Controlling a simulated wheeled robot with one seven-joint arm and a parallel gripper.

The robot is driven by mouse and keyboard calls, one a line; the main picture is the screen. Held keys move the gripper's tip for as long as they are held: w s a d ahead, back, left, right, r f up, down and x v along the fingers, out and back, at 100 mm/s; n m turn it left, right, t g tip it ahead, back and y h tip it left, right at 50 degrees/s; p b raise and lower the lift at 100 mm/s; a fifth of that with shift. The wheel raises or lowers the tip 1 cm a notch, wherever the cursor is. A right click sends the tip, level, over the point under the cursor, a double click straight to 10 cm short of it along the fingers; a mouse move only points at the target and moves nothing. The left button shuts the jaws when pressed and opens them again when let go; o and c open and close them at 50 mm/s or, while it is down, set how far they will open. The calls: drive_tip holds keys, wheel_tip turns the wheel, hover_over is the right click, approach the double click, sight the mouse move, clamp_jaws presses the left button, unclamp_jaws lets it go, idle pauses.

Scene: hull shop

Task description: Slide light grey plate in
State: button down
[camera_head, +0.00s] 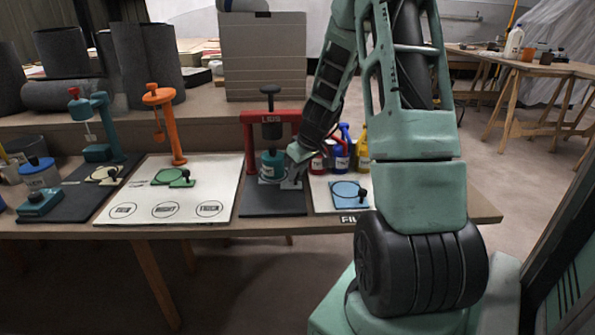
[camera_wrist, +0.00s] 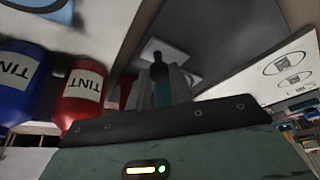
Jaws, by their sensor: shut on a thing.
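The light grey plate (camera_wrist: 155,47) lies low at the red press (camera_head: 247,135), and a small part of it shows in the head view (camera_head: 291,184). A black knob (camera_wrist: 156,63) stands up from it. My gripper (camera_wrist: 163,82) is shut on this knob, with its fingers on either side; in the head view my gripper (camera_head: 294,165) is at the right side of the press. A teal can (camera_head: 272,166) stands in the press under its dark ram. My gripper and the can hide much of the plate, so I cannot tell how far in it sits.
Red (camera_head: 318,163), blue (camera_head: 341,158) and yellow (camera_head: 361,145) tint bottles stand close right of my gripper. A blue plate (camera_head: 346,193) lies on the white board in front of them. To the left are an orange stand (camera_head: 160,115) and a teal stand (camera_head: 98,125).

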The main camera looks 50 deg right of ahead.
drive_tip(key=shift+w+d+p, duration=0.35)
drive_tip(key=shift+w+d, duration=0.9)
drive_tip(key=shift+d, duration=0.25)
drive_tip(key=shift+r, duration=0.1)
drive_tip(key=c, duration=1.3)
unclamp_jaws()
drive_tip(key=p+v, duration=0.3)
drive_tip(key=v, duration=1.4)
drive_tip(key=shift+r, duration=0.15)
